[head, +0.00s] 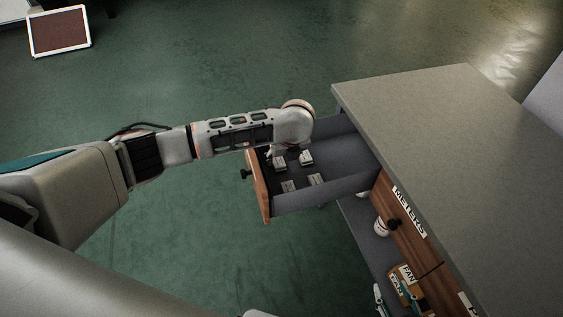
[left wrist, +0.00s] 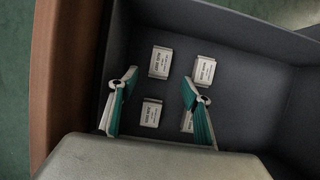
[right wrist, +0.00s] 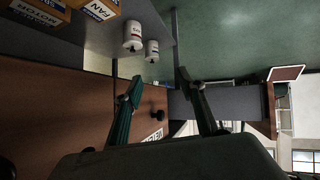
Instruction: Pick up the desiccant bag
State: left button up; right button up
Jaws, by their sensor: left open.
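Several small pale blocks or packets with printed labels lie on the dark floor of an open drawer (head: 330,193). In the left wrist view they include a back left one (left wrist: 161,62), a back right one (left wrist: 204,70) and a front left one (left wrist: 151,112); another is partly behind a finger. The print is too small to read, and I cannot tell whether any is the desiccant bag. My left gripper (left wrist: 160,76) is open and empty above them, mostly hidden under my arm in the head view. My right gripper (right wrist: 159,80) is open and empty beside the cabinet front.
The drawer's wooden front (head: 259,188) and grey walls surround the packets. The grey cabinet top (head: 450,120) is bare. A closed drawer labelled METERS (head: 409,211) has a dark knob. White jars (right wrist: 133,36) and a FAN box (right wrist: 100,10) stand on the lower shelf. Green floor is open.

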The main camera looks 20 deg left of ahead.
aim_at(279, 162)
pick_arm(q)
jog(key=shift+b+x, duration=0.35)
jog(key=shift+x, duration=0.55)
jog(key=shift+f, duration=0.2)
jog(key=b+x, duration=0.1)
jog(key=x, duration=0.1)
jog(key=b+x, duration=0.1)
jog(key=x, duration=0.1)
jog(key=shift+w+a+f+b, duration=0.2)
jog(key=shift+w+a+b, duration=0.1)
jog(key=shift+w+f, duration=0.1)
jog(key=shift+w, duration=0.05)
jog(key=shift+r, duration=0.3)
jog(key=c, duration=1.1)
jog(key=shift+c, duration=0.6)
pick_arm(e)
jog(key=f, duration=0.2)
jog(key=s+d+f, duration=0.1)
jog(key=shift+f, duration=0.1)
